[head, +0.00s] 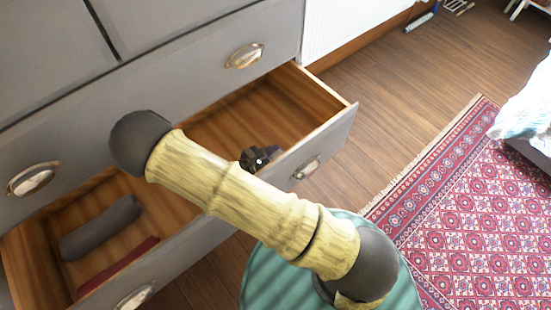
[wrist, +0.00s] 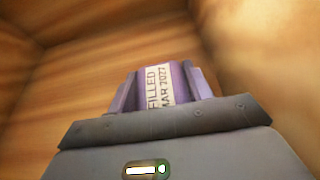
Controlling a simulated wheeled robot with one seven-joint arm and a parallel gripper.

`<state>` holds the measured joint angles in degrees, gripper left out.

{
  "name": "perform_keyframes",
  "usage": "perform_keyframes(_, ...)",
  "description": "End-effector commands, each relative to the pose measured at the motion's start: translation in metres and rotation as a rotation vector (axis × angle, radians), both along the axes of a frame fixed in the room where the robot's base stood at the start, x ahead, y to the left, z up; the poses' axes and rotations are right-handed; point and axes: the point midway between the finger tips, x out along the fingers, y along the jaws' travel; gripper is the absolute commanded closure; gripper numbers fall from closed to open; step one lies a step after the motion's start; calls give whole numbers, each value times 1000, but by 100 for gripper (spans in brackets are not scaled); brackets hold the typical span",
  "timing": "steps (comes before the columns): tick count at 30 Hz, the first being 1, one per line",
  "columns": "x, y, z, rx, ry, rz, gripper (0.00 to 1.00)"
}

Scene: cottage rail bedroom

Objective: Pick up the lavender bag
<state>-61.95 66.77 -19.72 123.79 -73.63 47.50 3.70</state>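The lavender bag (wrist: 177,82) is a small purple thing with a pale label reading "FILLED MAR 2027". In the wrist view it shows just beyond the edge of my gripper, with wooden drawer surfaces around it. My gripper (head: 260,160) is down inside the open drawer (head: 335,115), mostly hidden behind my arm in the head view. In the wrist view my gripper (wrist: 160,88) has greyish purple sides at the left and right of the label, close against the bag. I cannot tell whether they press on it. The bag cannot be made out clearly in the head view.
A rolled grey cloth (head: 100,228) and a dark red item (head: 118,266) lie at the drawer's left end. The grey dresser (head: 190,80) rises behind the drawer.

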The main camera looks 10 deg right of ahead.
Motion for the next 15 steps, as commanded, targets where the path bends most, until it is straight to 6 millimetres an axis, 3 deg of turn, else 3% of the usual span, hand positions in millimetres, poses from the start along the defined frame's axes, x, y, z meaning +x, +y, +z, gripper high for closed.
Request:
perform_keyframes(10, 0, 0, 4, 1, -1, 0, 71)
perform_keyframes(15, 0, 1, 22, 3, -2, 0, 71)
